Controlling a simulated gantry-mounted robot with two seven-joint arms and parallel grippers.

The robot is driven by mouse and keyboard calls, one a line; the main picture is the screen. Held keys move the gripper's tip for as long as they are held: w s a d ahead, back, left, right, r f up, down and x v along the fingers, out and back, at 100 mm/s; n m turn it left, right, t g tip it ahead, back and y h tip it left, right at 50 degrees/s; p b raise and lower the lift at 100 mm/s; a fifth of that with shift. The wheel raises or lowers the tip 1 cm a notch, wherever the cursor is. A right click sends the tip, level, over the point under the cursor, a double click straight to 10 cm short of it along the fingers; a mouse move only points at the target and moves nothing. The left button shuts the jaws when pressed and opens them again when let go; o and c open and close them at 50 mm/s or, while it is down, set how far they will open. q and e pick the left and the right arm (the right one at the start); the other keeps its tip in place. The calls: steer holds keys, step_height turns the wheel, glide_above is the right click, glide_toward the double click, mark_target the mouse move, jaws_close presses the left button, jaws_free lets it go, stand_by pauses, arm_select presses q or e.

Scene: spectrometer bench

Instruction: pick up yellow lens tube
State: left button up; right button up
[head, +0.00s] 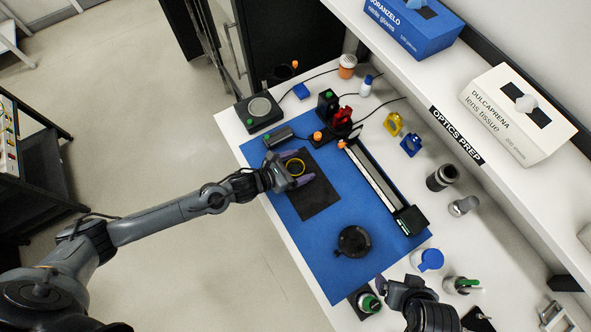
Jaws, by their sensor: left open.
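My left gripper (298,167) is open. My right gripper (381,286) is at the bottom, near the front corner of the blue mat. Only part of its fingers shows, so its opening is unclear.
The blue mat (340,265) carries a black round part (354,241) and a long rail (380,187). Yellow (393,123) and blue (411,144) mounts stand behind. A scale (259,110) is at upper left. A shelf with boxes overhangs the back.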

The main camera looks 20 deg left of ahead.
arm_select(q)
steer(key=shift+w+d+f, duration=0.2)
steer(key=shift+w, duration=0.1)
steer(key=c, duration=1.1)
steer(key=shift+r, duration=0.2)
